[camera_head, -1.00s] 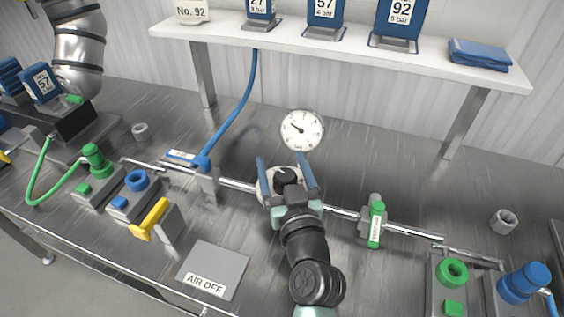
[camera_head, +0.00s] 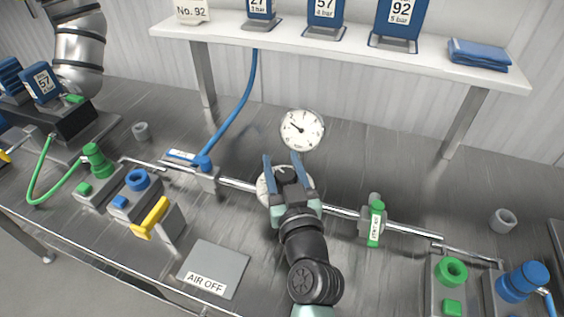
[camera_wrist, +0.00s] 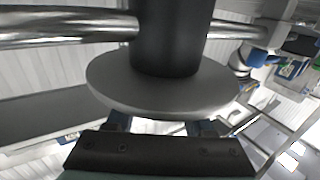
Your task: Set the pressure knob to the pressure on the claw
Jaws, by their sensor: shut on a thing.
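The pressure knob is a black cylinder (camera_head: 286,174) on a pale round base (camera_head: 265,188) set on the metal pipe. My gripper (camera_head: 283,172) is shut on the knob, with a blue finger on either side of it. In the wrist view the black knob (camera_wrist: 168,40) stands on the pale disc (camera_wrist: 165,85) close in front of my gripper. A white round gauge (camera_head: 301,130) with a dark needle stands behind the knob; its numbers are too small to read. The claws on the shelf carry labels: 27 with 1 bar (camera_head: 260,12), 57 with 4 bar (camera_head: 325,14), 92 with 5 bar (camera_head: 399,18).
A "No. 92" card (camera_head: 192,13) and a folded blue cloth (camera_head: 480,54) are on the shelf. A yellow lever (camera_head: 152,218) and an "AIR OFF" plate (camera_head: 213,270) lie front left. A green-handled valve (camera_head: 376,222) sits right on the pipe. A claw labelled 57 (camera_head: 42,84) stands far left.

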